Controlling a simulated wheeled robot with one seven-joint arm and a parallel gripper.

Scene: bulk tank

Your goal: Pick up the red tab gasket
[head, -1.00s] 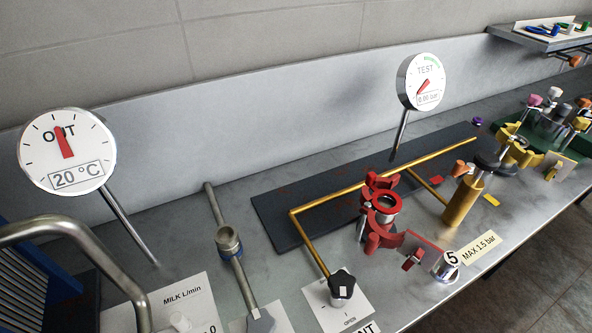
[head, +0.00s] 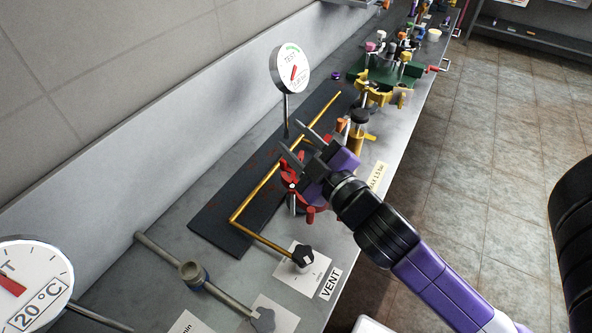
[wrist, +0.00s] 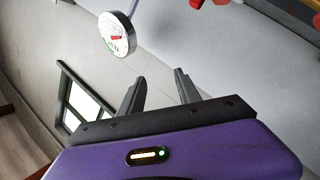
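My gripper (head: 294,136) is open and empty, with its two dark fingers apart above the red clamp assembly (head: 291,184) on the bench. The fingers also show apart in the wrist view (wrist: 157,90). My gripper and forearm cover much of the red assembly in the head view. I cannot clearly make out a red tab gasket now; the spot between the red assembly and the brass cylinder (head: 356,140) is behind my gripper. Red parts (wrist: 205,3) show at the top edge of the wrist view.
The TEST gauge (head: 290,68) stands on a stem behind the dark mat (head: 212,216), near my fingers. A brass pipe (head: 262,190) crosses the mat. The black VENT knob (head: 303,257) is in front. A green fixture (head: 378,78) with coloured knobs stands farther along the bench.

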